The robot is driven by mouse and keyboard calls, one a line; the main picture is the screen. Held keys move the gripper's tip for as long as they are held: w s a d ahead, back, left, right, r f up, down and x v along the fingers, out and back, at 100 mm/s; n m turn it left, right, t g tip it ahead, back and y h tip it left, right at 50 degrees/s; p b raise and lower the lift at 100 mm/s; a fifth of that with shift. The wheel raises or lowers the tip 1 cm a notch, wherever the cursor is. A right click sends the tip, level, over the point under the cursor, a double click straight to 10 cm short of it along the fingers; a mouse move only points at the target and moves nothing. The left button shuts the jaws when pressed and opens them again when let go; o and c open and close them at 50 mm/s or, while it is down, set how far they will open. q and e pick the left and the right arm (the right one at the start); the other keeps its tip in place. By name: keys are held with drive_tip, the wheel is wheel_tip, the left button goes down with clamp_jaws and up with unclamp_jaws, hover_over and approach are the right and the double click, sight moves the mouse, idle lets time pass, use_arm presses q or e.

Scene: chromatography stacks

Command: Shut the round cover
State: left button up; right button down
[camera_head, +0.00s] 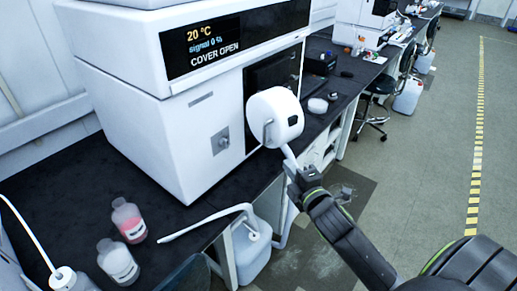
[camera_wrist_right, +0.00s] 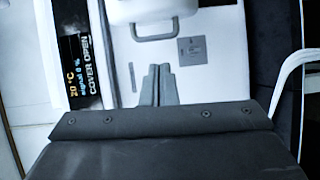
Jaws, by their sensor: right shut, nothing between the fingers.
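The round cover (camera_head: 275,117) is a white drum-like piece with a loop handle (camera_head: 268,133). It stands out from the front of the white instrument (camera_head: 140,120), beside a dark front panel (camera_head: 262,78). The instrument's display (camera_head: 235,38) reads "COVER OPEN". In the right wrist view, the cover (camera_wrist_right: 150,8) and its handle (camera_wrist_right: 155,36) show at the top, partly cut off. My right gripper (camera_head: 287,150) is below the cover in the head view, shut and empty. Its grey fingertips (camera_wrist_right: 158,68) point toward the handle, apparently apart from it. My left gripper is not in view.
A pink-filled bottle (camera_head: 128,221) and a clear bottle (camera_head: 117,262) stand on the black bench at left. A white tube (camera_head: 210,222) arches from a container (camera_head: 252,250) below. Dishes (camera_head: 318,105) lie behind the cover. The floor at right is mostly free.

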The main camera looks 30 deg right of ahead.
sight(280, 139)
drive_tip(key=shift+n+y, duration=0.3)
drive_tip(key=w+d+p, duration=0.1)
drive_tip(key=w, duration=0.2)
drive_tip(key=w+d+r+p, duration=0.1)
drive_tip(key=w, duration=0.3)
drive_tip(key=w+d+r+p, duration=0.1)
drive_tip(key=w+p, duration=0.1)
drive_tip(key=w, duration=0.1)
drive_tip(key=shift+w, duration=0.2)
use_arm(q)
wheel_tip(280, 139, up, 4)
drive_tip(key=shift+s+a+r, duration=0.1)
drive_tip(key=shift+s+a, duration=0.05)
use_arm(e)
drive_tip(key=shift+d, duration=0.4)
